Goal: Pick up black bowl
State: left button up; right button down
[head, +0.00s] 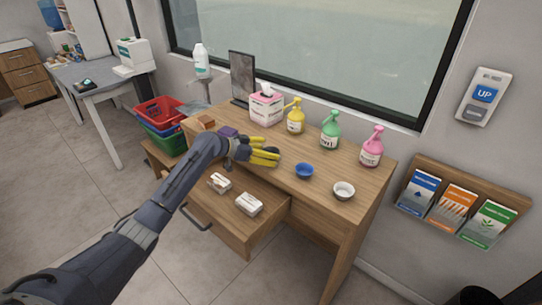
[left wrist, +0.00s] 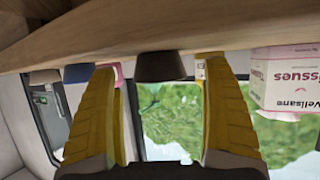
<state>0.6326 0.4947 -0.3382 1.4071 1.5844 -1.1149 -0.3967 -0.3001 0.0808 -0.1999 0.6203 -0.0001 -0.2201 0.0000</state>
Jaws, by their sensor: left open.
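In the left wrist view, which is upside down, a dark bowl (left wrist: 160,67), likely the black bowl, appears between the two yellow fingers, with visible space on both sides. It sits on the wooden desk top. I cannot make it out in the head view, where my gripper seems to cover it. My left gripper (head: 276,157) is open and low over the desk, left of the blue bowl (head: 304,171). Its fingers point right. My right gripper is not in view.
A white bowl (head: 344,190) stands right of the blue one. Behind are a tissue box (head: 266,108) and yellow (head: 296,118), green (head: 330,132) and pink (head: 372,148) pump bottles. An open drawer (head: 250,232) with small boxes juts out below.

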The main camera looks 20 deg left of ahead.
pick_arm(q)
jog(key=shift+x, duration=0.85)
jog(key=shift+c, duration=0.2)
jog(key=c, duration=1.4)
